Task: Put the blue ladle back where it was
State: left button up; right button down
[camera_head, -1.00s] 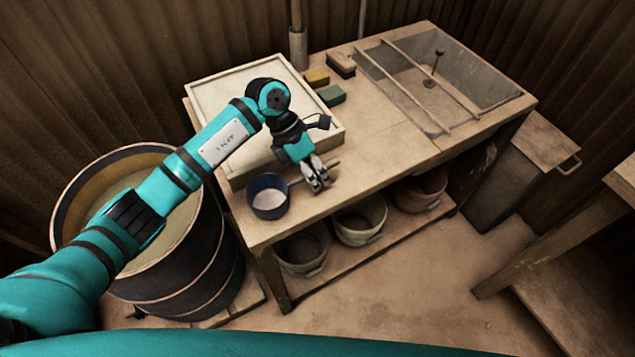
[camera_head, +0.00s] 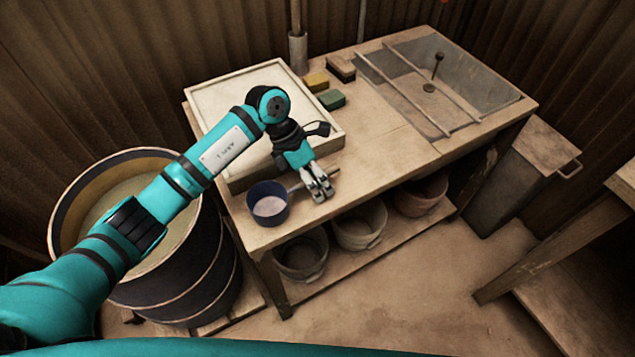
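The blue ladle (camera_head: 268,204) is at the front left of the wooden table, its round cup dark blue outside and pale inside. The fingers hide part of the handle. I cannot tell whether the cup touches the tabletop. My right gripper is not in view.
A large drum (camera_head: 205,262) stands left of the table (camera_head: 385,150). A shallow pale tray (camera_head: 238,82) lies behind the ladle. Green (camera_head: 331,98) and yellow (camera_head: 316,81) blocks lie beyond. A sink (camera_head: 455,75) is at the right. The tabletop right of the gripper is clear.

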pick_arm(q)
jog(key=b+v, duration=0.1)
jog(key=v, duration=1.1)
